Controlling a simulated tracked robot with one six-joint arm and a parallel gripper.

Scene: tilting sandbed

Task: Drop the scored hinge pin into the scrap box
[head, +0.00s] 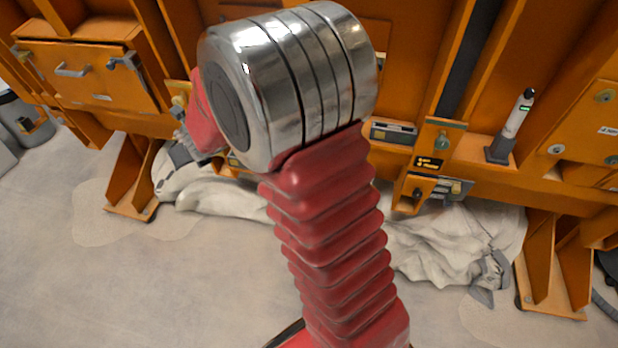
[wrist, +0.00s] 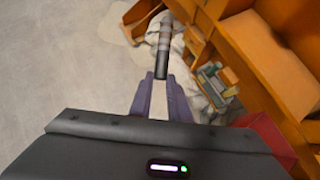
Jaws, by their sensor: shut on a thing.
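In the wrist view my gripper (wrist: 162,78) is shut on a slim pin (wrist: 164,45), dark at its near end with pale and reddish-brown bands further up. The pin points away from the wrist, over the pale floor and cloth. My own red arm and metal joint fill the middle of the head view and hide much behind them; I cannot make out the pin there. I cannot tell for sure which container is the scrap box. A small open orange holder (head: 412,190) with grey parts sits low on the orange frame; a similar cluster of parts (wrist: 216,82) shows in the wrist view.
The orange steel frame (head: 420,60) runs across the back. A white handheld device (head: 517,118) stands on its ledge at the right. Crumpled pale cloth (head: 440,245) lies beneath, between orange support feet (head: 132,185). Grey floor (head: 150,280) is clear in front.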

